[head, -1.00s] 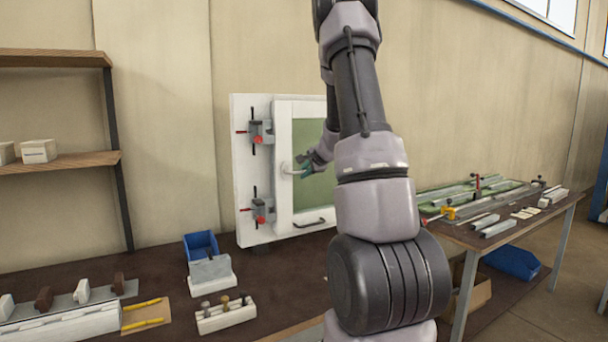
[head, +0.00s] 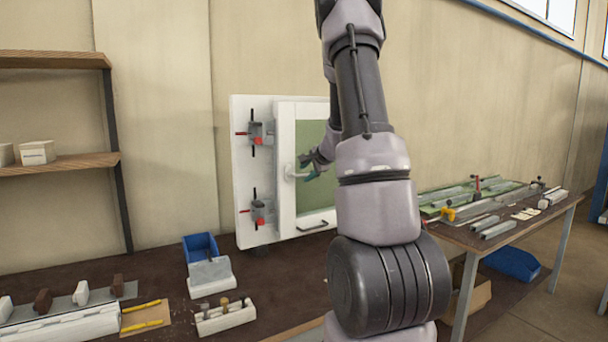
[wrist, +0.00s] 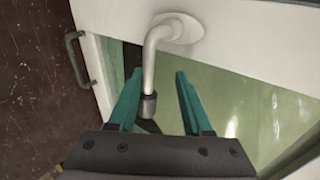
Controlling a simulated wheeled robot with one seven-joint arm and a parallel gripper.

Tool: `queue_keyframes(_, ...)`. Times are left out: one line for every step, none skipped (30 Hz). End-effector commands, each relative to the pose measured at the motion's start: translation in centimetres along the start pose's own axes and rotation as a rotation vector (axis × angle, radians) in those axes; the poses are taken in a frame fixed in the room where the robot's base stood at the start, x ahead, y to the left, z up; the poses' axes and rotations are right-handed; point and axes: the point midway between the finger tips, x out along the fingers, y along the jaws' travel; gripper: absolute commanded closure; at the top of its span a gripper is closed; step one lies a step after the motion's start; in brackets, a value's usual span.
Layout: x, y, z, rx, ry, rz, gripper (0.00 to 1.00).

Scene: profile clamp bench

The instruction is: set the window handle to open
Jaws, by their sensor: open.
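The window handle (head: 290,172) is a white lever on the white frame of a small window with a greenish pane (head: 311,150). In the head view it points sideways to the right, about level. In the wrist view the handle (wrist: 150,62) runs from its round base to a dark grey tip. My gripper (head: 308,167), with green fingers, is open at the handle's free end. In the wrist view my gripper (wrist: 154,90) has the handle's tip between its spread fingers, closer to the left finger. A gap shows on the right side; contact on the left is unclear.
Two red-and-grey clamps (head: 257,134) hold the window's left side. A dark pull handle (head: 312,226) is low on the frame; it also shows in the wrist view (wrist: 76,58). A blue bin (head: 200,246) and a block with pegs (head: 225,316) stand on the bench.

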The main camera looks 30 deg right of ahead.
Motion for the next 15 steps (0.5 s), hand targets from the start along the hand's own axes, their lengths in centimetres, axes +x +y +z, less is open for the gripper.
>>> queue_keyframes(-1.1, -0.1, -0.3, 0.001, 0.006, -0.002, 0.49)
queue_keyframes(-1.7, -0.1, -0.2, 0.000, 0.005, -0.003, 0.49)
queue_keyframes(-2.5, -0.1, -0.1, 0.000, 0.004, -0.004, 0.49)
queue_keyframes(-3.1, -0.2, -0.1, 0.000, 0.003, -0.005, 0.49)
queue_keyframes(-3.8, -0.2, 0.0, 0.000, 0.002, -0.005, 0.49)
queue_keyframes(-4.6, -0.2, 0.1, -0.001, 0.001, -0.006, 0.49)
queue_keyframes(-5.2, -0.2, 0.1, 0.000, 0.001, -0.006, 0.49)
queue_keyframes(-5.8, -0.2, 0.1, 0.000, 0.000, -0.007, 0.49)
queue_keyframes(-6.5, -0.2, 0.1, -0.001, 0.000, -0.007, 0.49)
queue_keyframes(-7.0, -0.2, 0.2, -0.001, -0.001, -0.007, 0.49)
queue_keyframes(-7.4, -0.2, 0.2, 0.000, -0.002, -0.006, 0.49)
queue_keyframes(-8.0, -0.2, 0.2, -0.001, -0.002, -0.006, 0.49)
queue_keyframes(-8.3, -0.2, 0.3, -0.002, -0.003, -0.006, 0.49)
queue_keyframes(-8.6, -0.2, 0.3, -0.001, -0.003, -0.006, 0.49)
queue_keyframes(-8.9, -0.2, 0.3, -0.001, -0.004, -0.006, 0.49)
